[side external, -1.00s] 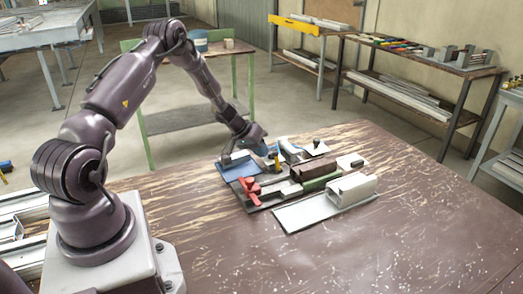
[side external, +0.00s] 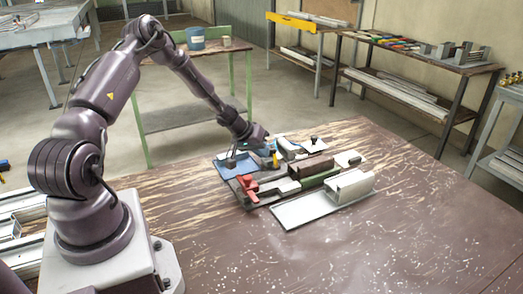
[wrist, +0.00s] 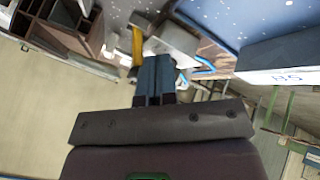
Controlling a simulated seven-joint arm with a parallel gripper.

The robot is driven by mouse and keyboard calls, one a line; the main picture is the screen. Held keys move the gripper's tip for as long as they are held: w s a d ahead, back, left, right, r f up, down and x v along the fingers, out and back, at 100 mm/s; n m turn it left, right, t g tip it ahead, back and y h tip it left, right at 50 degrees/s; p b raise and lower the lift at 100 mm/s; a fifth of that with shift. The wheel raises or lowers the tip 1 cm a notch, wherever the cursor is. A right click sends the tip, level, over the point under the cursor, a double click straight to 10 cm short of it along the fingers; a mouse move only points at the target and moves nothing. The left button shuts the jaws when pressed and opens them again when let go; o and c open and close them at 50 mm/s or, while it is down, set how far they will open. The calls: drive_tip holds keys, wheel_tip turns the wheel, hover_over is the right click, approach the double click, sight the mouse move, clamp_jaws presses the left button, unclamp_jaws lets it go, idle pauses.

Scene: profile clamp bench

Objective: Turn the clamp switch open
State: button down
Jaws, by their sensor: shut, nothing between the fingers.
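The clamp fixture sits on the brown table and carries a red clamp piece (side external: 247,187) at its front left. A small upright yellow piece (side external: 275,160) stands near the back of the fixture. It also shows in the wrist view (wrist: 137,46), just left of my fingertips. I cannot tell for certain which part is the clamp switch. My gripper (wrist: 155,62) has its two blue-grey fingers together, with nothing between them. In the side view my gripper is low at the back of the fixture, close to the yellow piece. Whether it touches anything is unclear.
A blue plate (side external: 236,163) lies at the fixture's left. A brown block (side external: 311,168) and a pale profile (side external: 351,185) on a white plate (side external: 300,211) stand to the right. The table's front and right (side external: 420,200) are clear.

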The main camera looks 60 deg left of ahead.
drive_tip(key=shift+n+y, duration=0.4)
drive_tip(key=shift+n, duration=0.1)
drive_tip(key=shift+w, duration=0.1)
idle(0.4)
